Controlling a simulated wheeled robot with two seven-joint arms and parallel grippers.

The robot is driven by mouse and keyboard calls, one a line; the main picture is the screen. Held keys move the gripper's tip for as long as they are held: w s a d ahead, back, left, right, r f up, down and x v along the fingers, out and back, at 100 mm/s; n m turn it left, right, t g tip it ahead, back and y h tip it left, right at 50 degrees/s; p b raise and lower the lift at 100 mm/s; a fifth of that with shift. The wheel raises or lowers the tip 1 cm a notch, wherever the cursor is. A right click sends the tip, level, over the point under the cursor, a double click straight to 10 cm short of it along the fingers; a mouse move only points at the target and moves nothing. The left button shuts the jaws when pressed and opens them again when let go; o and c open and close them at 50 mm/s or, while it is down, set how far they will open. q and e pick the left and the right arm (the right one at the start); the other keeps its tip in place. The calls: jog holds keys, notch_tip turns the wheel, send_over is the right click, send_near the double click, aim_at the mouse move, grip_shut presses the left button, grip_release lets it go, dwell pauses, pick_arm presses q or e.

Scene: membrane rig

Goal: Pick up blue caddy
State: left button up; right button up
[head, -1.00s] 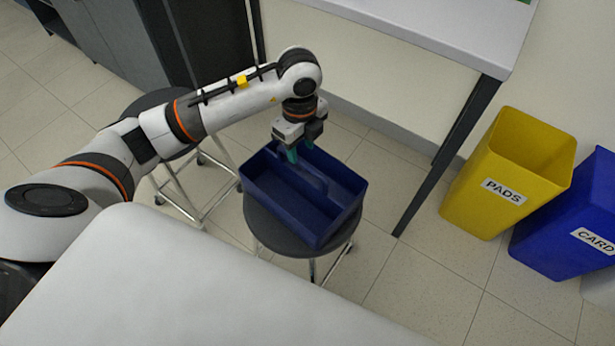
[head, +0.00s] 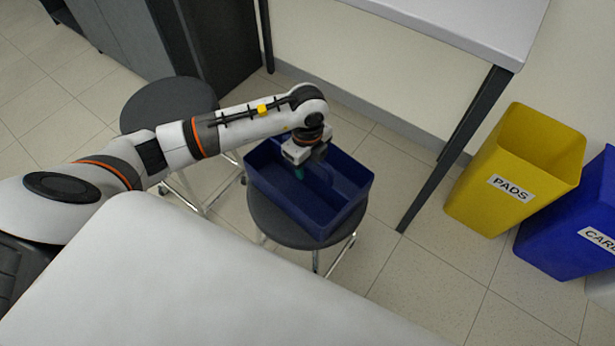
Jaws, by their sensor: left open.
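The blue caddy (head: 330,216) sits on a dark round stool (head: 268,222) in the middle of the head view. It is an open box with a divider along its middle. My right gripper is not in view.
A second dark stool (head: 168,103) stands behind my left arm. A white table (head: 455,22) with a dark leg is at the back right. Floor before the bins is clear.

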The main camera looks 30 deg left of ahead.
pick_arm(q)
jog(key=shift+c, duration=0.5)
grip_shut()
jog(key=shift+r, duration=0.1)
dwell(0.7)
